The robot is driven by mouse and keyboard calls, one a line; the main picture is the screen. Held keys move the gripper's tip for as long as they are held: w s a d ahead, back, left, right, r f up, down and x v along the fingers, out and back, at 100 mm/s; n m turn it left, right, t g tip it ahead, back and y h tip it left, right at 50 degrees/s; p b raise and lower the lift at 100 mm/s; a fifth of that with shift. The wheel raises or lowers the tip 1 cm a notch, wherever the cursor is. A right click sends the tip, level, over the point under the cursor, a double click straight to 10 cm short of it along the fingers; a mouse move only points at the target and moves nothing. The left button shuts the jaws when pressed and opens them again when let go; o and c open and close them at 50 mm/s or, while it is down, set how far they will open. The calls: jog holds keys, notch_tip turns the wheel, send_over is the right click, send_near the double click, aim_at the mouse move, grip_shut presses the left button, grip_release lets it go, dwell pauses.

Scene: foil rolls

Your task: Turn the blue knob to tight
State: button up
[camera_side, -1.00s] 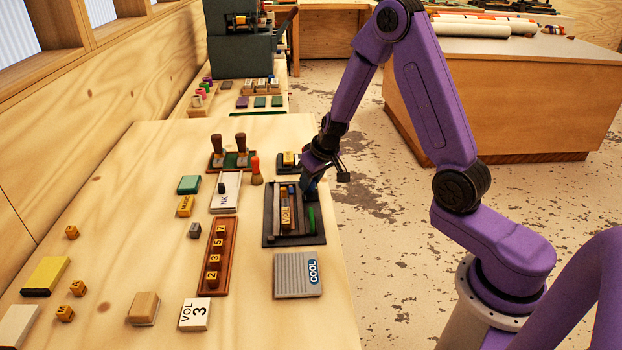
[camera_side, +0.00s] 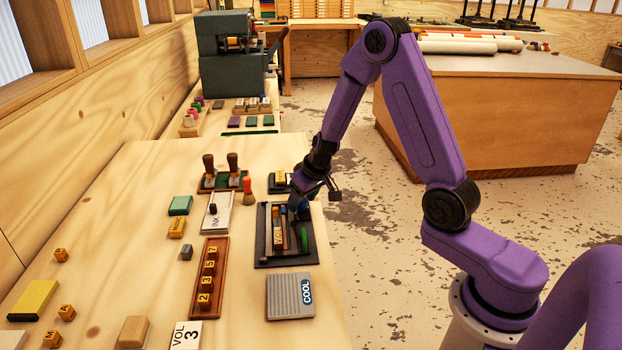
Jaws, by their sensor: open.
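A dark tray (camera_side: 263,262) lies near the right edge of the table, holding a yellowish lettered strip (camera_side: 278,222) and a green strip (camera_side: 304,240). A small blue part (camera_side: 303,209), which looks like the blue knob, shows at the tray's upper right. My gripper (camera_side: 307,203) is over that corner, tilted downward, with its jaws open. One finger is close to the blue part and partly hides it. I cannot tell whether they touch. The knob's markings are too small to read.
A grey ribbed block marked COOL (camera_side: 289,297) lies just below the tray. A rack of numbered blocks (camera_side: 209,281) and a white slab (camera_side: 217,213) are to the left. Wooden-handled tools (camera_side: 232,165) stand behind. Bare tabletop (camera_side: 130,225) is further left.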

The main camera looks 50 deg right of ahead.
jog(key=shift+r, duration=0.15)
jog(key=v, duration=1.7)
dwell(0.3)
jog(key=r+n+g, duration=0.1)
jog(key=n+g, duration=0.3)
jog(key=n, duration=0.7)
send_over(302, 201)
jog(key=f, duration=1.7)
jog(key=shift+w+d+f, duration=0.1)
jog(key=shift+w+d, duration=0.1)
jog(key=shift+w, duration=0.1)
jog(key=c, duration=1)
